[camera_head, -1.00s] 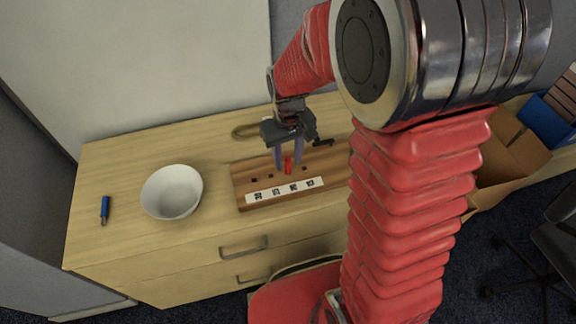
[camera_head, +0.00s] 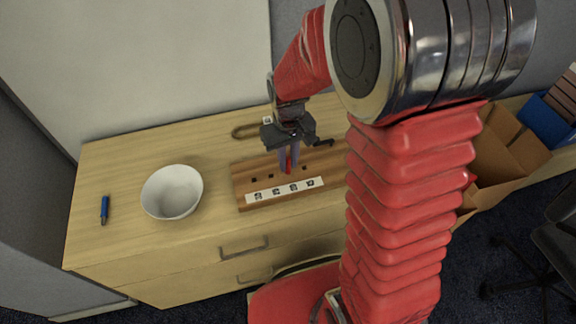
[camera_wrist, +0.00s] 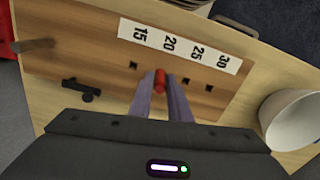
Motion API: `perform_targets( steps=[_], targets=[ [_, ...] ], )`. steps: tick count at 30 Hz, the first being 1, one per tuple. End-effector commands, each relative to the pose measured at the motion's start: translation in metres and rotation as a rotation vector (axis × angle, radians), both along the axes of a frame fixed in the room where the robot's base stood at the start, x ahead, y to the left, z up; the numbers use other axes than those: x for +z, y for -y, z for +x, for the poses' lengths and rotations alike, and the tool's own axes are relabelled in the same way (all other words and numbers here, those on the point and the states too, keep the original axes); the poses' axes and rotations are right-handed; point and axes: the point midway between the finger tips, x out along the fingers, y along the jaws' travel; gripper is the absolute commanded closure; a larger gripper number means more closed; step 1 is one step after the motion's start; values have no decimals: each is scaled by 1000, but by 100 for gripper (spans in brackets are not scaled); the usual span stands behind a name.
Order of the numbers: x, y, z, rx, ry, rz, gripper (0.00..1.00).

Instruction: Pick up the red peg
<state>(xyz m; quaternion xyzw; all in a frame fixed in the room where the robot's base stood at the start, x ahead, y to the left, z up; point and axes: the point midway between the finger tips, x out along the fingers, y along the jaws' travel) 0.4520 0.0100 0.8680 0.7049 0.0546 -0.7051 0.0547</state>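The red peg (camera_head: 289,167) stands upright in the row of holes of a wooden board (camera_head: 243,187). In the wrist view the red peg (camera_wrist: 160,80) shows between the two purple-grey fingers. My gripper (camera_head: 289,162) points down over the board, with its fingers drawn in against both sides of the peg. In the wrist view my gripper (camera_wrist: 160,88) appears shut on it. The fingers hide the lower part of the peg, and I see no clear gap between it and the board.
The board has a white number strip (camera_head: 285,189) and several empty square holes. A white bowl (camera_head: 172,192) and a blue marker-like object (camera_head: 104,209) are on the left. A small black object (camera_wrist: 80,88) lies beside the gripper. A cardboard box (camera_head: 505,150) is at right.

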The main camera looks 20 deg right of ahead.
Motion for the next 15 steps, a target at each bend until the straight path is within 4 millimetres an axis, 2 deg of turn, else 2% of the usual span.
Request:
perform_targets(
  steps=[6,15],
  targets=[
    [0,0,0,0,0,0,99],
    [0,0,0,0,0,0,100]
  ],
)
